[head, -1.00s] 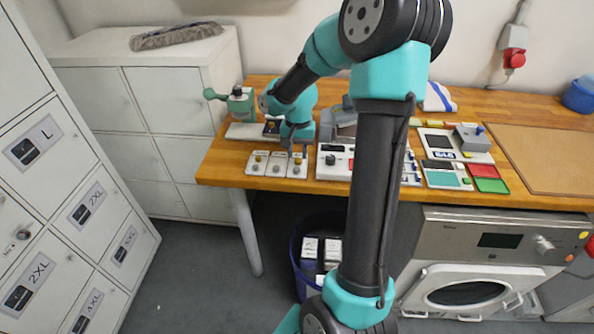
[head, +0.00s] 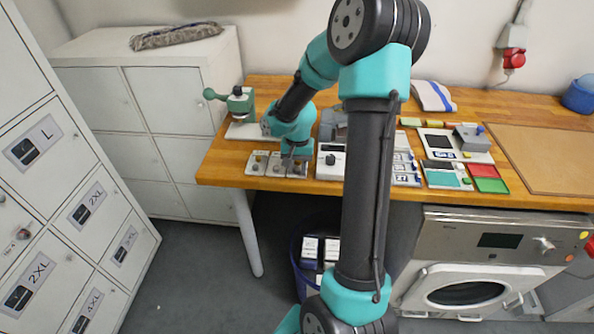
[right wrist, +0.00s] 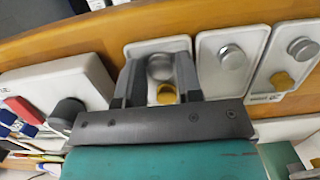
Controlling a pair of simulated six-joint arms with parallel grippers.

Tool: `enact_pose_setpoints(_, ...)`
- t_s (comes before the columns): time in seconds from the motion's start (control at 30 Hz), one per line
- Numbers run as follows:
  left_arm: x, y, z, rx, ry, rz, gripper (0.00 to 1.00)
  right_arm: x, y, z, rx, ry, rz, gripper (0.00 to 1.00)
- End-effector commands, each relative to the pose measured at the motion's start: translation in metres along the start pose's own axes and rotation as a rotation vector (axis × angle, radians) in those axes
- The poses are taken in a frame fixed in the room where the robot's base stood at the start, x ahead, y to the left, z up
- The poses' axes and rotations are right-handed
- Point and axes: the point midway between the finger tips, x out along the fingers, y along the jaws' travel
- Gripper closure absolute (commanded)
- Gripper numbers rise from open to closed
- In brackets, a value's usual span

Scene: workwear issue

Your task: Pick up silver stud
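Three small white trays stand side by side at the table's front edge; the right one (head: 304,174) is under my right gripper (head: 296,163). In the right wrist view, that tray (right wrist: 140,48) carries a silver stud (right wrist: 160,67) and a gold stud (right wrist: 166,94). My right gripper (right wrist: 159,72) is open, with one finger on each side of the silver stud and a gap showing around it. The middle tray (right wrist: 208,42) shows a silver stud (right wrist: 232,57); the other tray shows a silver stud (right wrist: 303,48) and a gold stud (right wrist: 282,80). My left gripper is out of view.
A white device with a dark knob (head: 330,160) stands close right of the trays. A green hand press (head: 240,103) stands behind them to the left. Coloured trays (head: 487,171) and a brown mat (head: 540,158) lie farther right. A blue bin (head: 297,262) is below the table.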

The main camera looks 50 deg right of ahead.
Motion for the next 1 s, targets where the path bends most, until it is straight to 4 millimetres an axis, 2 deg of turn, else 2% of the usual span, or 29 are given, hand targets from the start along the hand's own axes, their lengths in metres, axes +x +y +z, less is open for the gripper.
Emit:
enact_pose_setpoints(0.37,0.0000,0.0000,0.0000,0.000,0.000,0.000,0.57,-0.0003,-0.0001,0.0001,0.000,0.000,0.000,0.67)
enact_pose_setpoints(0.7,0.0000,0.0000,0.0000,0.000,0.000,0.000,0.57,-0.0004,-0.0001,0.0001,-0.001,0.000,0.000,0.97)
enact_pose_setpoints(1.0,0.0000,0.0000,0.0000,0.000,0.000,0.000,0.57,-0.0025,-0.0002,0.0002,-0.001,0.001,0.000,0.97)
